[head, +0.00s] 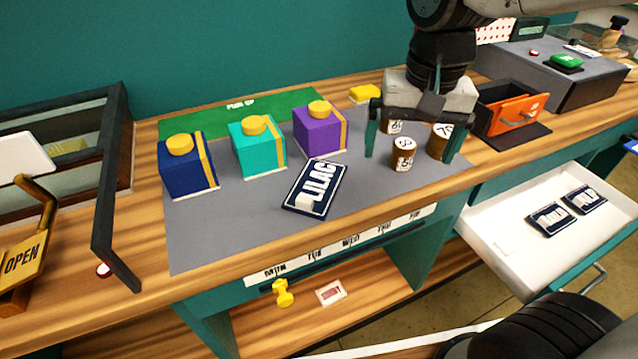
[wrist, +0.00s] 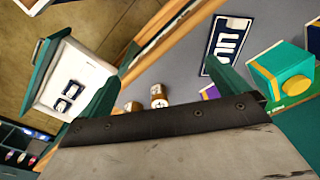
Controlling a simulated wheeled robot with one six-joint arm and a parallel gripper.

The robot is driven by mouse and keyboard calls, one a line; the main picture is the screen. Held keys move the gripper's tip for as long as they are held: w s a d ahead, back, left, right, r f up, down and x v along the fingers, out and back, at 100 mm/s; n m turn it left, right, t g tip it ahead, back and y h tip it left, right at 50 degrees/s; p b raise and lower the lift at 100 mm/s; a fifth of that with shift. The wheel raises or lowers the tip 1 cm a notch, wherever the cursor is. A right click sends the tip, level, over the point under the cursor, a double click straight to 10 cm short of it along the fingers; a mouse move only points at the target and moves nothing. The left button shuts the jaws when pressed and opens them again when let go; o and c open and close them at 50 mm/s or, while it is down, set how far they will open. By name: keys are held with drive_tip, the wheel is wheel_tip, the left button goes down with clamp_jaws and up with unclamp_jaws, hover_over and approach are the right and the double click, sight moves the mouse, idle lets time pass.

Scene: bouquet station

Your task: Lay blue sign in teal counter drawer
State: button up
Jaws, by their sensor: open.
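The blue sign (head: 316,188), dark blue with a white border and the word LILAC, lies flat on the grey mat in front of the purple box. It also shows in the wrist view (wrist: 229,41), partly cut by a finger. The teal counter drawer (head: 550,225) is pulled open at the right, with a white inside. Two small dark signs (head: 551,218) (head: 585,199) lie in it, with bare floor at its left. The drawer is at the left in the wrist view (wrist: 85,82). My gripper (head: 411,150) is open and empty above the brown bottles, right of the sign.
Several brown bottles (head: 403,155) stand below my gripper. Navy (head: 188,168), teal (head: 257,149) and purple (head: 320,132) boxes stand behind the sign. An orange-fronted bin (head: 516,113) is at the right. A dark frame (head: 112,200) stands at the left. The mat's front is clear.

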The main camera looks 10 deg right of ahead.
drive_tip(key=w+a+f+m, duration=0.1)
drive_tip(key=w+a+f, duration=0.2)
drive_tip(key=w+a, duration=0.3)
drive_tip(key=m, duration=0.2)
approach(315, 186)
drive_tip(key=shift+a+f+g, duration=0.2)
drive_tip(key=shift+g, duration=0.1)
drive_tip(key=shift+a+f, duration=0.15)
drive_tip(key=shift+f, duration=0.2)
drive_tip(key=f, duration=0.7)
drive_tip(key=shift+w+d, duration=0.2)
drive_tip(key=shift+d, duration=0.1)
drive_tip(key=c, duration=1)
drive_tip(key=shift+c, duration=0.2)
